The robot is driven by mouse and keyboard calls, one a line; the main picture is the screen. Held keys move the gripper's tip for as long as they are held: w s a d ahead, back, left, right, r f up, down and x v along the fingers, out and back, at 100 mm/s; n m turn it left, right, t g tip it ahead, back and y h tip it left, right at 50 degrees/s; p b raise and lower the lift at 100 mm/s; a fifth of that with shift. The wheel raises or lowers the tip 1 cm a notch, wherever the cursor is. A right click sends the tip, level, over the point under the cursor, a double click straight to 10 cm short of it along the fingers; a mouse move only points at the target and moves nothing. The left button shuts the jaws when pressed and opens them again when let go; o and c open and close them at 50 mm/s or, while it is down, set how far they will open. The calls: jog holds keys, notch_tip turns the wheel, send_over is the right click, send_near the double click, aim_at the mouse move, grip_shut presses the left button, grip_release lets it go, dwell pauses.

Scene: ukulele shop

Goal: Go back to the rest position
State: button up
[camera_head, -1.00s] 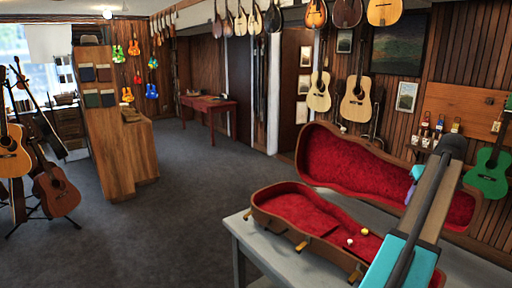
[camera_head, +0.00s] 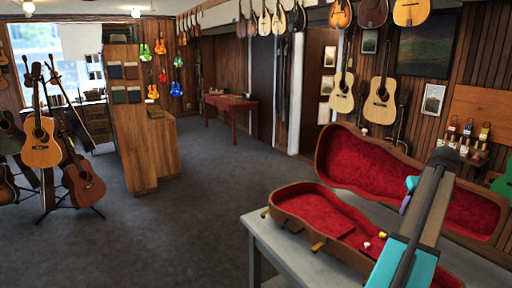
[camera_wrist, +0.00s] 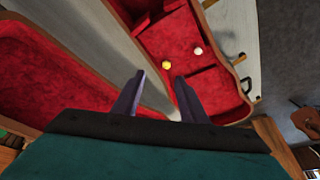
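My gripper (camera_wrist: 155,98) shows in the wrist view with its two dark fingers apart and nothing between them. It is above the open instrument case, whose red-lined lower half (camera_wrist: 160,35) and lid (camera_wrist: 60,70) both show there. A yellow ball (camera_wrist: 166,64) and a white ball (camera_wrist: 198,51) lie in the lower half, beyond the fingertips. In the head view my arm crosses the right side and hides part of the case (camera_head: 310,205). The fingertips are mostly hidden there.
The case lies on a grey table (camera_head: 262,236). Guitars on stands (camera_head: 75,180) are at the left, near a wooden counter (camera_head: 145,150). A red table (camera_head: 230,105) stands at the back. The carpet (camera_head: 180,230) between them is clear.

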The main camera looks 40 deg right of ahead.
jog(key=w+a+f+n+y, duration=0.1)
jog(key=w+a+f, duration=0.6)
jog(key=w, duration=0.4)
jog(key=w+a+f+n+y, duration=0.1)
jog(key=w+a+f, duration=0.4)
jog(key=w+a, duration=0.45)
jog(key=w+a+f+n, duration=0.2)
jog(key=w+a+f, duration=0.5)
jog(key=w, duration=0.6)
jog(key=w+a+f+n+g, duration=0.1)
jog(key=w+a+f, duration=0.35)
jog(key=a, duration=0.65)
jog(key=w+a+f+n+y, duration=0.1)
jog(key=w+a+f, duration=0.3)
jog(key=a, duration=0.8)
jog(key=w+a+f+n+g, duration=0.1)
jog(key=w+a+f+n, duration=0.15)
jog(key=a+f, duration=0.6)
jog(key=s+a+f+n, duration=0.1)
jog(key=s+a+f, duration=0.15)
jog(key=a, duration=0.95)
jog(key=s+a+f+n, duration=0.1)
jog(key=s+a+f, duration=0.15)
jog(key=a, duration=0.85)
jog(key=s+f+g+b, duration=0.6)
jog(key=s+f+b, duration=0.4)
jog(key=s+f, duration=1.6)
jog(key=shift+f+g, duration=0.3)
jog(key=shift+f, duration=0.5)
